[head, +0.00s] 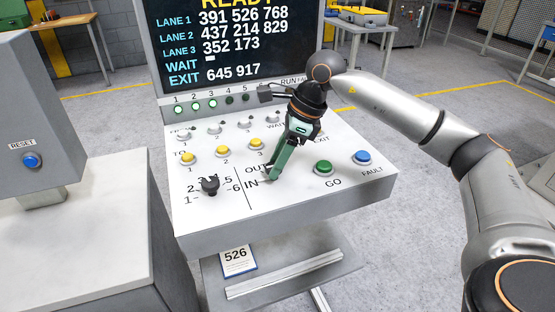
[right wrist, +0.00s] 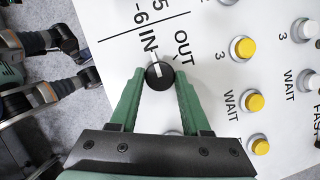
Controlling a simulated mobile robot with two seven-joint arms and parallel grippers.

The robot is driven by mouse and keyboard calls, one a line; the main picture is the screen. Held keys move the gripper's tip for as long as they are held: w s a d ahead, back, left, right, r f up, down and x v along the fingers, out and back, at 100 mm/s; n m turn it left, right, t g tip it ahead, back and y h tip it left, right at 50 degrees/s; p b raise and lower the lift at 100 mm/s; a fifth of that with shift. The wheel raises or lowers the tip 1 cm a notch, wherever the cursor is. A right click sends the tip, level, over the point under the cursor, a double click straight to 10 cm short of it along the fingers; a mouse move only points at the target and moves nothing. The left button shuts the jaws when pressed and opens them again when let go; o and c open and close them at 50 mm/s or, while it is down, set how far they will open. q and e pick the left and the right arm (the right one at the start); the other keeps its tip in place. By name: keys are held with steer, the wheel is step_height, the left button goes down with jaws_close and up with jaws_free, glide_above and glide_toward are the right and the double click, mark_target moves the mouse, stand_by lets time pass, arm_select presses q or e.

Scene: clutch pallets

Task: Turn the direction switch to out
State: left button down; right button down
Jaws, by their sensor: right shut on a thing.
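The direction switch is a round black knob (right wrist: 159,76) with a white pointer line, seen in the right wrist view beside the printed labels IN and OUT. Its pointer leans toward the IN label. My right gripper (head: 271,177) reaches down to the white panel (head: 325,200) at these labels. In the right wrist view its green fingers (right wrist: 160,80) are on both sides of the knob, shut on it. In the head view the fingers hide most of the knob. My left gripper is not in the head view.
A black numbered dial (head: 209,185) stands left of the switch. A green GO button (head: 324,168) and a blue FAULT button (head: 362,157) are to the right. Yellow buttons (head: 255,144) lie behind. A screen (head: 235,45) stands at the back, and a RESET box (head: 30,130) at left.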

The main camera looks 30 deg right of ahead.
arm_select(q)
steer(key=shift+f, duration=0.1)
arm_select(e)
steer(key=shift+m, duration=0.3)
steer(key=shift+s+m+t+h+b, duration=0.1)
steer(key=shift+m+t+h+b, duration=0.25)
steer(key=shift+m, duration=0.55)
steer(key=m+h, duration=0.1)
steer(key=m, duration=0.1)
steer(key=shift+a+m+t, duration=0.15)
steer(key=shift+m+t, duration=0.1)
steer(key=shift+m, duration=0.05)
steer(key=m, duration=0.2)
steer(key=m+h+b, duration=0.1)
steer(key=m, duration=0.1)
steer(key=shift+a+t+h, duration=0.15)
steer(key=shift+t+h, duration=0.1)
steer(key=shift+t, duration=0.05)
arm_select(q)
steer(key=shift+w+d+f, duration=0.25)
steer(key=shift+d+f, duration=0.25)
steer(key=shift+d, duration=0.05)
arm_select(e)
steer(key=shift+r+m+h, duration=0.1)
steer(key=shift+m+h, duration=0.4)
steer(key=shift+m, duration=0.9)
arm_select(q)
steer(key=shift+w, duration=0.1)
